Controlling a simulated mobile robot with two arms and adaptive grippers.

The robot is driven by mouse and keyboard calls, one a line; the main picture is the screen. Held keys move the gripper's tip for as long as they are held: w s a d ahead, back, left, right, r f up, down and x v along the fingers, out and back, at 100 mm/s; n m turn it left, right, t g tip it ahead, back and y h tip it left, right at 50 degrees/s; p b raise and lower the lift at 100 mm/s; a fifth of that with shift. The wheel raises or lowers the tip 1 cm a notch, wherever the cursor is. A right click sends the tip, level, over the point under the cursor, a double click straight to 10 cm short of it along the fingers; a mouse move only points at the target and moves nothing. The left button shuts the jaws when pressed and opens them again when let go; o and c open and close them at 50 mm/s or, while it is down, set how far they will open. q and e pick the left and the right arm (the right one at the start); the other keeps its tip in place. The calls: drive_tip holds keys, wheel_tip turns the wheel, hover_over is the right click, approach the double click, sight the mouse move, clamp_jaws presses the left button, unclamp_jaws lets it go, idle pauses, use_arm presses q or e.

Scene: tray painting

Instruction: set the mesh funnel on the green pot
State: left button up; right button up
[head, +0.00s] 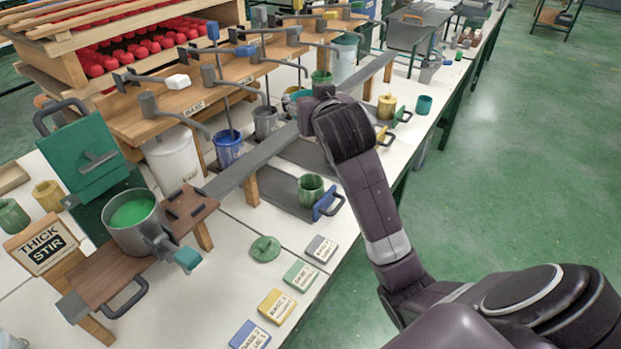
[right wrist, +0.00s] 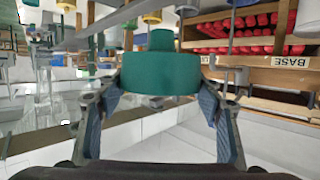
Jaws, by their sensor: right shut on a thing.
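My right gripper (right wrist: 160,100) is shut on a teal-green round piece (right wrist: 160,75), wide below with a narrower green part above it. I take it for the mesh funnel, but no mesh shows. In the head view my right gripper (head: 308,110) is over the far middle of the bench, and its wrist mostly hides the held piece. A green pot (head: 310,190) with a blue handle stands on the bench nearer me, clear of the gripper. My left gripper is not in view.
A long grey rail (head: 260,165) crosses the bench. Yellow (head: 386,105) and teal (head: 423,105) pots stand farther right. Coloured cards and a green lid (head: 265,248) lie in front.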

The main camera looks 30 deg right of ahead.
wheel_tip(320, 180, down, 19)
drive_tip(key=b, duration=0.2)
drive_tip(key=shift+f, duration=0.15)
drive_tip(key=shift+f, duration=0.5)
drive_tip(key=shift+s+f, duration=0.1)
drive_tip(key=o, duration=1.1)
drive_tip(key=shift+o, duration=0.2)
